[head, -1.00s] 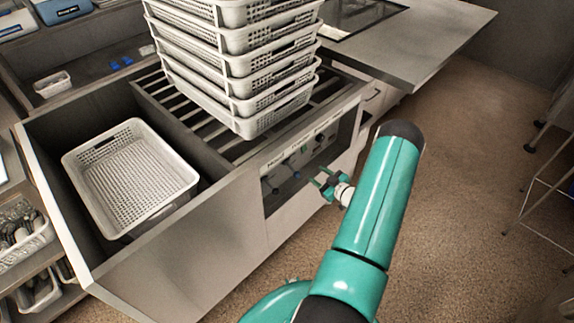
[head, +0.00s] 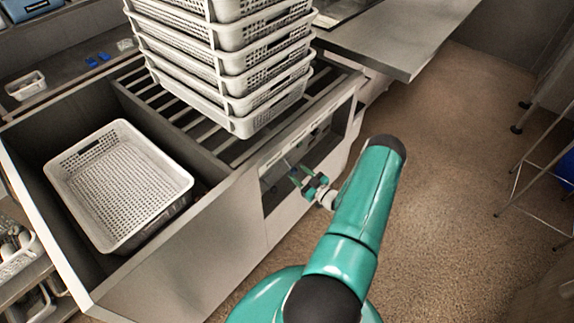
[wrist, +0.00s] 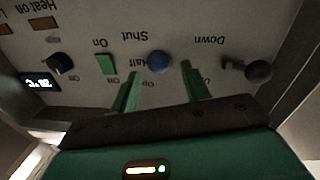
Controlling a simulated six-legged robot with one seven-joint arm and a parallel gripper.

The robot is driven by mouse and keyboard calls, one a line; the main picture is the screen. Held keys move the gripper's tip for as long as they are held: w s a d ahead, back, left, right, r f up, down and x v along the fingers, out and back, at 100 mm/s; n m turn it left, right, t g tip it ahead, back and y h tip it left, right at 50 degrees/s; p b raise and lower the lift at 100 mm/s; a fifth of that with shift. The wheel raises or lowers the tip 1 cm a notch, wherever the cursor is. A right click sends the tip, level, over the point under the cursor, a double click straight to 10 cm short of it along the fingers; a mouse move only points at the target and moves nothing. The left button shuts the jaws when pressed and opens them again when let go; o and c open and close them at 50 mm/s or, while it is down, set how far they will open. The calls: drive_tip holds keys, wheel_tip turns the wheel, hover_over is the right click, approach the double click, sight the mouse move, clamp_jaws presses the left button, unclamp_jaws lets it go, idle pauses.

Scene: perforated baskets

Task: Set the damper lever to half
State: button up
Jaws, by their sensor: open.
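The control panel (head: 268,187) is recessed in the front of the steel cabinet, and my gripper (head: 300,176) reaches its opening. In the wrist view the panel's lettering is upside down.
In the wrist view, a green switch (wrist: 105,63) and a black knob (wrist: 60,65) sit left of the blue knob; another black knob (wrist: 258,70) sits right, by "Down". Stacked white baskets (head: 235,75) stand on slats above the panel. One basket (head: 120,185) sits in the left bay.

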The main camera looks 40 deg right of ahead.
sight(293, 169)
drive_tip(key=w, duration=0.7)
drive_tip(key=shift+c, duration=0.2)
drive_tip(key=shift+d, duration=0.1)
clamp_jaws()
